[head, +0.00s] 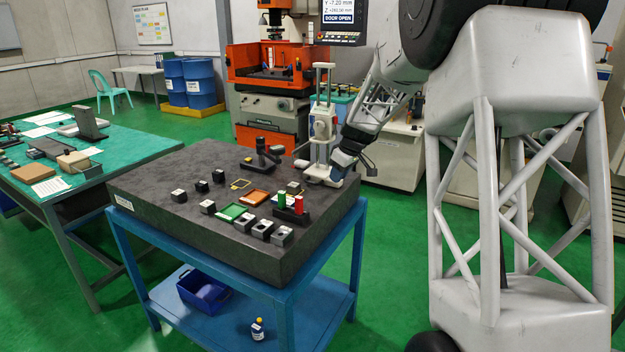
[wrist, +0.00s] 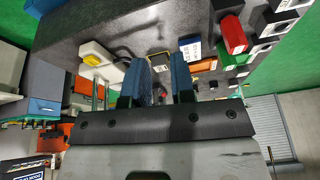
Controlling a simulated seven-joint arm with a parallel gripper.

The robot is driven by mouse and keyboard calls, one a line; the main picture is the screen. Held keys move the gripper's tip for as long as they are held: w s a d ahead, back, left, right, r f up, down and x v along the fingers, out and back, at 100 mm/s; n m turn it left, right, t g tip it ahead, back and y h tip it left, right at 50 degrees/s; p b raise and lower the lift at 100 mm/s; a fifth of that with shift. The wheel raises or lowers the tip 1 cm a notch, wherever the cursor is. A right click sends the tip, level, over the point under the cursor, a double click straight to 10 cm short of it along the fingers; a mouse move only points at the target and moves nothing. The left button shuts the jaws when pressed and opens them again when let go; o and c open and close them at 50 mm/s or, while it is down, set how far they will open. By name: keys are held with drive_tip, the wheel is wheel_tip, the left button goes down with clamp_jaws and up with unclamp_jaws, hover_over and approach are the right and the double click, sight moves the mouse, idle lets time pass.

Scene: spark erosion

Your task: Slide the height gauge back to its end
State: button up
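The height gauge (head: 321,125) stands upright near the back right edge of the dark granite plate (head: 150,188). It has a light base, two columns and a crossbar at the top. My gripper (head: 338,168) is low beside its base, on the right side, partly covering it. In the wrist view the gauge's pale base (wrist: 100,60) with a yellow mark lies left of my gripper (wrist: 166,62). The blue fingers are apart, with a gap between them and nothing seen held. I cannot tell whether a finger touches the base.
On the plate are a dark stand (head: 262,155), a green tray (head: 230,212), an orange tray (head: 254,197), a rack with red and green cylinders (head: 290,211) and several small blocks. The plate rests on a blue trolley (head: 284,312). An orange machine (head: 270,85) stands behind.

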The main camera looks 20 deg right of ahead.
drive_tip(key=w+d+f+n, duration=0.1)
drive_tip(key=w+d+f, duration=0.5)
drive_tip(key=w, duration=0.3)
drive_tip(key=shift+d+f+n, duration=0.2)
drive_tip(key=shift+f+n, duration=0.1)
drive_tip(key=shift+f, duration=0.55)
drive_tip(key=shift+w+a, duration=0.15)
drive_tip(key=shift+w, duration=0.05)
approach(314, 178)
drive_tip(key=f, duration=0.1)
drive_tip(key=s+a+f, duration=0.1)
drive_tip(key=f, duration=0.1)
drive_tip(key=s+a+f, duration=0.1)
drive_tip(key=shift+s+a+f, duration=0.1)
drive_tip(key=shift+a+f, duration=0.15)
drive_tip(key=shift+f, duration=0.1)
drive_tip(key=shift+w+a+f, duration=0.2)
drive_tip(key=shift+w+f, duration=0.05)
drive_tip(key=shift+x, duration=1.25)
clamp_jaws()
